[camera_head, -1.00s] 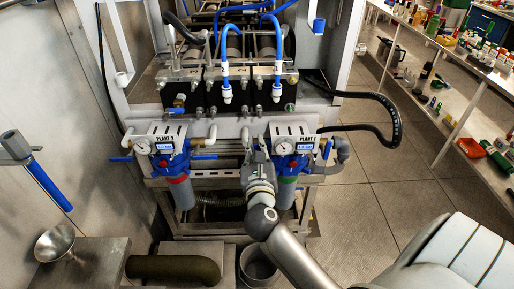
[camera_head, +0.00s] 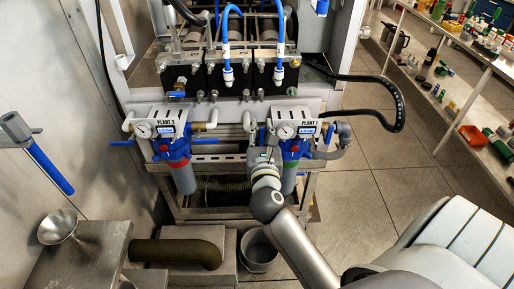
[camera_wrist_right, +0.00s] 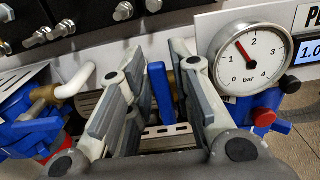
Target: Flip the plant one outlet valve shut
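The plant one unit (camera_head: 299,130) has a pressure gauge, a small display and a blue filter head, at the centre right of the head view. In the right wrist view its gauge (camera_wrist_right: 250,59) reads a little above 1 bar. A blue valve lever (camera_wrist_right: 160,92) stands upright to the left of that gauge. My right gripper (camera_wrist_right: 152,95) is open, with one finger on each side of the lever; contact cannot be told. In the head view my right gripper (camera_head: 264,148) hides this lever. Another blue lever (camera_head: 328,134) is on the unit's right side. My left gripper is not in view.
The plant two unit (camera_head: 166,129) with its own blue levers is to the left. A black hose (camera_head: 385,122) loops at the right. A metal bucket (camera_head: 258,250) and a steel funnel (camera_head: 57,226) are low in view. Open floor lies right of the frame.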

